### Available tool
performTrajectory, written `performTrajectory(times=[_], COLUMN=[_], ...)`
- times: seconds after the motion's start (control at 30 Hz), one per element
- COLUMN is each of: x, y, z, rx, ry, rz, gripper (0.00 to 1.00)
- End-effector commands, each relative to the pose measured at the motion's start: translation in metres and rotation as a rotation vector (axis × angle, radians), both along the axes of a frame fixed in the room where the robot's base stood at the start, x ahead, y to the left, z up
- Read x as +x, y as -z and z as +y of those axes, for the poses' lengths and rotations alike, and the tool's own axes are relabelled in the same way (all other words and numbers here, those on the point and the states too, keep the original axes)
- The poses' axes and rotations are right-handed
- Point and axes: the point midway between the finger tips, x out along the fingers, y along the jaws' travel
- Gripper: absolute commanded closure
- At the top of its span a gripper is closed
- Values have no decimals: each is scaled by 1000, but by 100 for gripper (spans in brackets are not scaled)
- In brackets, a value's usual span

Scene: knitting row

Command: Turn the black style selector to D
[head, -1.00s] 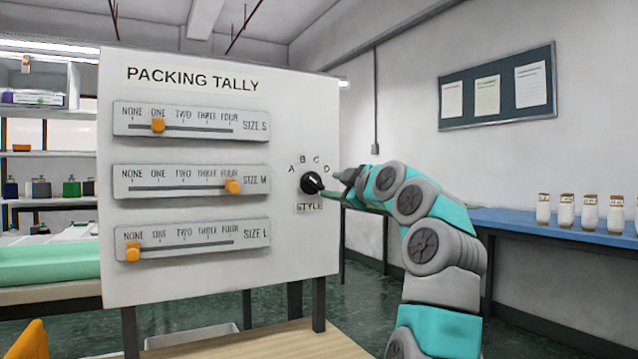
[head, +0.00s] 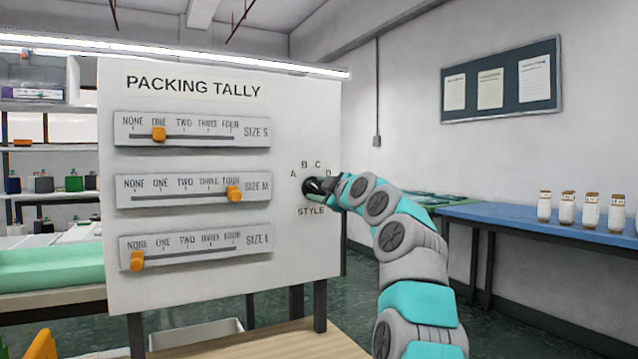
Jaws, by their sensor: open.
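The black style selector (head: 311,186) is a round knob at the right side of the white Packing Tally board (head: 200,285). The letters A, B, C and D arc above it and STYLE is printed below. My gripper (head: 322,188) is at the knob, coming from the right, with its jaws open around or just in front of it. The gripper hides the right part of the knob and partly covers the D. I cannot tell whether the fingers touch the knob or which letter its pointer faces.
Three sliders with orange handles sit left of the selector: size S (head: 159,134), size M (head: 234,194) and size L (head: 137,261).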

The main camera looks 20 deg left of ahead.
Motion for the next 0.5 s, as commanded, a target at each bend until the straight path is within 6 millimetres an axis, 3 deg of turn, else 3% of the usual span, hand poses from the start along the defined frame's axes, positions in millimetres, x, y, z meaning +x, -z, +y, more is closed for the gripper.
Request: performTrajectory(times=[0.3,0.5], x=[1,1], y=[0,0], z=[1,1], rx=[1,1], ry=[1,1], rz=[-1,-1], gripper=[50,72])
